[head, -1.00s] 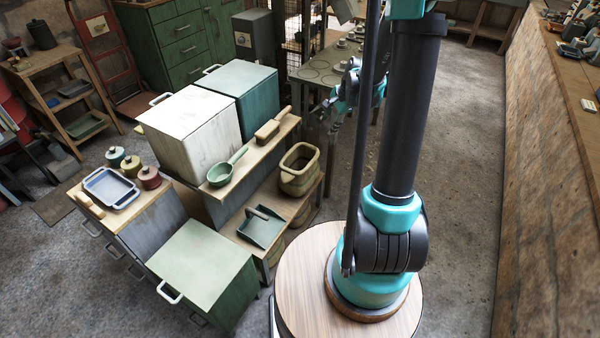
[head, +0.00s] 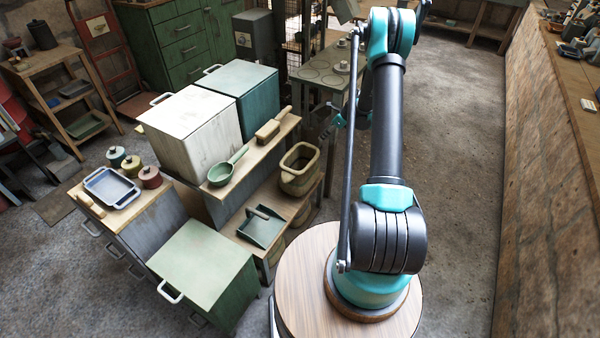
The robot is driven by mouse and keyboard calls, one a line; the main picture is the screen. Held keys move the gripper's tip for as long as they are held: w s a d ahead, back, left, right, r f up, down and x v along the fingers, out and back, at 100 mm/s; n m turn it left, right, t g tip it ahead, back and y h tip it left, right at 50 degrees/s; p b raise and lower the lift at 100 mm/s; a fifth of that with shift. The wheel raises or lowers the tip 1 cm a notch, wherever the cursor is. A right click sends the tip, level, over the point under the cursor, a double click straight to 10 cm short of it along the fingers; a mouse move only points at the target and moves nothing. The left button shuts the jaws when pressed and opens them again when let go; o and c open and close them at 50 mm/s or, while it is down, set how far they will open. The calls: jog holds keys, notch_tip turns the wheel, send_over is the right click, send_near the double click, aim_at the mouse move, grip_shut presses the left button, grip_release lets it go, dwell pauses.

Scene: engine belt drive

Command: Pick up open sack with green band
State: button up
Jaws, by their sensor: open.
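The open sack with a green band (head: 299,170) is a squat tan container with a thick rim and a dark open mouth. It stands upright on the right end of the wooden shelf, and a green band shows low on its side. My gripper (head: 328,130) is small and partly hidden behind my arm. It is open, above and to the right of the sack and apart from it, with nothing seen between its fingers.
A green dustpan-like tray (head: 262,226) lies on the same shelf, left of the sack. On the ledge above are a green ladle (head: 221,174) and a wooden brush (head: 268,130). A white box (head: 190,125) stands behind them. The floor right of my arm is clear.

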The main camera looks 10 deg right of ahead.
aim_at(313, 145)
jog(key=x, duration=1.5)
jog(key=shift+w+f, duration=0.1)
jog(key=shift+f, duration=0.1)
jog(key=shift+d, duration=0.1)
jog(key=shift+c, duration=0.3)
grip_shut()
